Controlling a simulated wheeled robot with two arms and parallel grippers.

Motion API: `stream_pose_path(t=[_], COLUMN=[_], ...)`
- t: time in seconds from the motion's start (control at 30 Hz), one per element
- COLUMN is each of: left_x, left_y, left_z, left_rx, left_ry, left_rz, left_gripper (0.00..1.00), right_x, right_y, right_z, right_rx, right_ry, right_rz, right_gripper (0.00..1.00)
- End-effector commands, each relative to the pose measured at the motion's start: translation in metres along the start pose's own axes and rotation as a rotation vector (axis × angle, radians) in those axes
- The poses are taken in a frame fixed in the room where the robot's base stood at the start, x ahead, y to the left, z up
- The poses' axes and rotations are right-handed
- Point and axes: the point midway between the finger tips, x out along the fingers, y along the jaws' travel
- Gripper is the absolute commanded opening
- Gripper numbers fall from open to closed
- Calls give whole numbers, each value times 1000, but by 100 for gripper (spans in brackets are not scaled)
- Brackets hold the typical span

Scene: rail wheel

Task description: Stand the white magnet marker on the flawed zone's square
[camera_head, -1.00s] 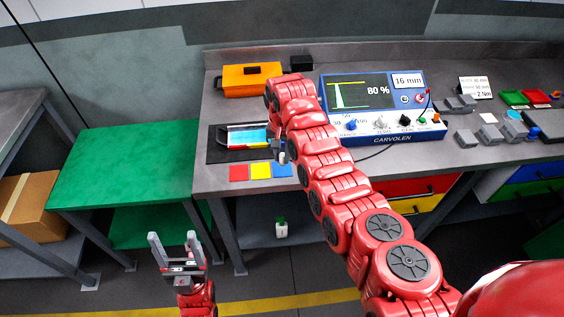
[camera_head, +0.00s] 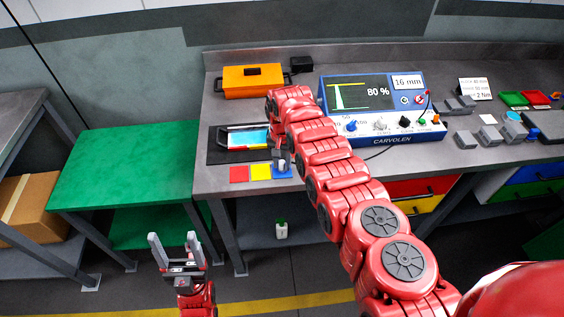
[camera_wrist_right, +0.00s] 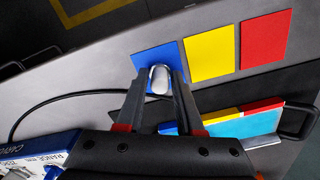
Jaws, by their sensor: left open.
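The white magnet marker (camera_wrist_right: 159,80) is between the fingertips of my right gripper (camera_wrist_right: 160,86), which is shut on it. The marker is in front of the blue square (camera_wrist_right: 149,54) in the right wrist view; I cannot tell whether it touches it. In the head view the marker (camera_head: 283,164) shows small and upright by the blue square (camera_head: 283,172). The yellow square (camera_head: 261,172) and red square (camera_head: 239,174) lie bare beside it. The flaw detector (camera_head: 380,105) shows a trace and 80 %. My left gripper (camera_head: 176,240) is open and empty, low before the bench.
A tray with a coloured strip (camera_head: 243,138) lies behind the squares, partly hidden by my right arm. An orange case (camera_head: 252,80) stands at the back. A black cable runs from the detector. A green table (camera_head: 125,170) stands left. The bench's front edge is close to the squares.

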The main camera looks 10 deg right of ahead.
Motion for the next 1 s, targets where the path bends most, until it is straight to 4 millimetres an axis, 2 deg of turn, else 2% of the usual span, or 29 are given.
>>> stream_pose_path(t=[0.03,0.1,0.37,0.57,0.77,0.8,1.0], left_x=[0,0,1,3,2,-7,-24], left_y=[0,0,0,0,0,0,1], left_z=[0,0,0,0,0,1,4], left_rx=[0,0,0,0,0,0,0], left_ry=[0,0,0,0,0,1,0], left_rz=[0,0,0,0,0,0,0], left_gripper=[69,69,69,69,69,69,69], right_x=[0,-1,-1,-11,-36,-42,-88], right_y=[0,0,0,1,0,-1,0], right_z=[0,0,0,-2,-2,-2,-1], right_rx=[0,0,0,1,3,1,1], right_ry=[0,0,0,2,6,5,4], right_rz=[0,0,0,0,-4,-3,-1], right_gripper=[47,56,56,56,56,56,56])
